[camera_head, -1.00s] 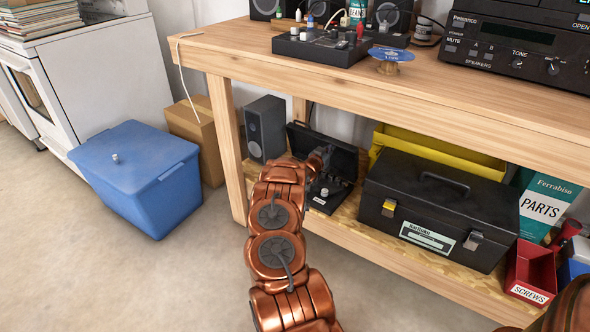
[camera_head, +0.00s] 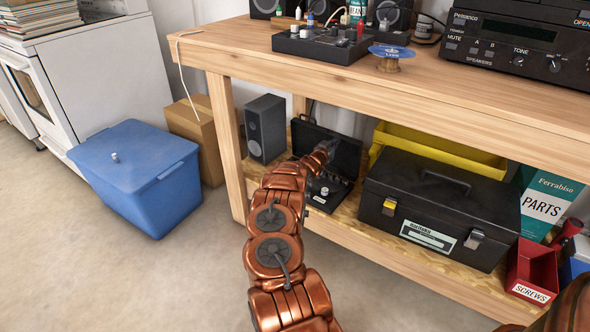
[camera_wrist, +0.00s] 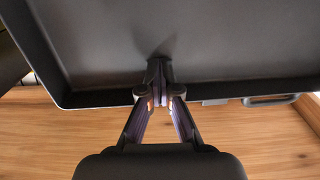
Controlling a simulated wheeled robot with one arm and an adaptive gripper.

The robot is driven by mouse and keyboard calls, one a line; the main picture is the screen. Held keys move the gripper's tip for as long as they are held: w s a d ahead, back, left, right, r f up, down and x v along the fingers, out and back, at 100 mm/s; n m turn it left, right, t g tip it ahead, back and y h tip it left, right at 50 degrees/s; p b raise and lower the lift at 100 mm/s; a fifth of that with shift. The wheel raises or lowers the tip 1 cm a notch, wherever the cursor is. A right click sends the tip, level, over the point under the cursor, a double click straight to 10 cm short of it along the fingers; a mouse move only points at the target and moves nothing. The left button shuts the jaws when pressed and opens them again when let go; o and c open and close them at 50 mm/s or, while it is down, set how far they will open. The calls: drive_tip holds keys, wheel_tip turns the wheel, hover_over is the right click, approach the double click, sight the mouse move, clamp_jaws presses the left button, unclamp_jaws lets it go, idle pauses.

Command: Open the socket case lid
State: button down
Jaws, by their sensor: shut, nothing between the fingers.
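The black socket case sits on the lower shelf under the bench in the head view. Its lid (camera_head: 346,153) stands raised at the back, and part of the base (camera_head: 328,190) with light-coloured sockets shows in front. My copper arm covers the case's left part. In the wrist view the lid's dark inner face (camera_wrist: 225,45) fills the upper half, with its rim and a handle (camera_wrist: 270,100) below. My gripper (camera_wrist: 160,72) is shut and empty, its fingertips at the lid's inner face near the rim. Whether they touch it is unclear. The fingertips are hard to make out in the head view.
A speaker (camera_head: 267,129) stands left of the case, close to the bench leg (camera_head: 226,145). A black toolbox (camera_head: 440,205) is close on the right, with a yellow bin (camera_head: 440,150) behind it. The bench top (camera_head: 430,90) overhangs the case. Floor in front is clear.

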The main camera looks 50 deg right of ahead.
drive_tip(key=shift+d+f, duration=0.1)
drive_tip(key=shift+d, duration=0.1)
drive_tip(key=shift+d+f+b, duration=0.2)
drive_tip(key=shift+d+b, duration=1.6)
drive_tip(key=shift+b, duration=0.15)
drive_tip(key=shift+a+r+p, duration=0.2)
drive_tip(key=shift+a+p, duration=0.4)
drive_tip(key=shift+p, duration=0.15)
drive_tip(key=a+f+p, duration=0.1)
drive_tip(key=a+p, duration=0.4)
drive_tip(key=a, duration=0.5)
drive_tip(key=shift+s+a+f+p, duration=0.2)
drive_tip(key=shift+s+a+p, duration=0.1)
drive_tip(key=shift+a, duration=0.1)
